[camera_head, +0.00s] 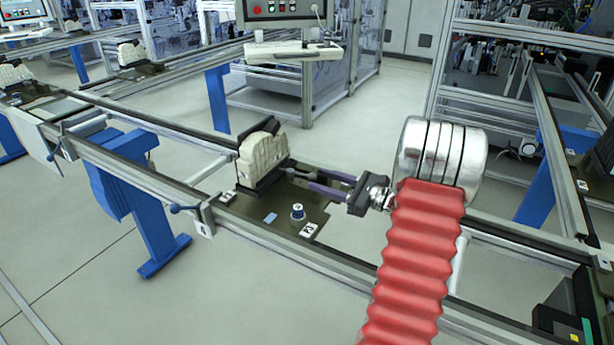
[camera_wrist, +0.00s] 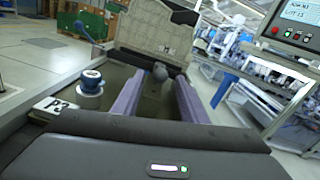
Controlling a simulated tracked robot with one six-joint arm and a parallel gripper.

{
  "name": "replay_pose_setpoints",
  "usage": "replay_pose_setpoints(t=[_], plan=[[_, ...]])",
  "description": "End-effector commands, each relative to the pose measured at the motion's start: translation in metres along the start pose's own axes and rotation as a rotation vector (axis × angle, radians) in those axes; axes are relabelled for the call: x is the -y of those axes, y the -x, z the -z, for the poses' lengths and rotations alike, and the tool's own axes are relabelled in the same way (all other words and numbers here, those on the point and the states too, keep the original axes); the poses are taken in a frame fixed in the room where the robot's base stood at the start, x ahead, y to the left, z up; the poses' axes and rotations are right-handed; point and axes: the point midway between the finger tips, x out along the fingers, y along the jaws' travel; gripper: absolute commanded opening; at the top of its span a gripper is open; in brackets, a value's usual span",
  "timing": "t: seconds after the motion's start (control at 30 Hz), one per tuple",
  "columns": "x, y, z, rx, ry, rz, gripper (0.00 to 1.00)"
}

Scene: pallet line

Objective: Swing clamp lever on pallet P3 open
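Pallet P3 (camera_head: 262,211) is a dark plate on the rail line, with a white P3 label (camera_wrist: 52,105). A pale ribbed part (camera_head: 262,155) stands upright in a dark holder at its far left side. A clamp lever with a dark ball end (camera_wrist: 160,72) shows in the wrist view in front of the part; its arm is mostly hidden. My gripper (camera_head: 304,177) reaches in low from the right. Its two purple fingers are apart, one on each side of the ball end. I cannot tell whether either touches it.
A blue-topped knob (camera_head: 297,210) stands on the pallet beside my fingers, also in the wrist view (camera_wrist: 91,82). A blue-handled lever (camera_head: 180,208) sticks out from the front rail. A control panel (camera_head: 287,10) stands behind. Other pallets with pale parts (camera_head: 131,52) stand farther left.

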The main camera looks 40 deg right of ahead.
Motion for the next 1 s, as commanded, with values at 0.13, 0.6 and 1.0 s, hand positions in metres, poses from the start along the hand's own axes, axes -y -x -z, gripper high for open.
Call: replay_pose_setpoints(t=[0.13, 0.6, 1.0], plan=[[-0.001, -0.025, 0.0, 0.001, 0.0, -0.004, 0.39], [0.0, -0.057, 0.0, 0.0, 0.0, 0.0, 0.39], [0.0, -0.056, 0.0, 0.001, 0.0, -0.001, 0.22]])
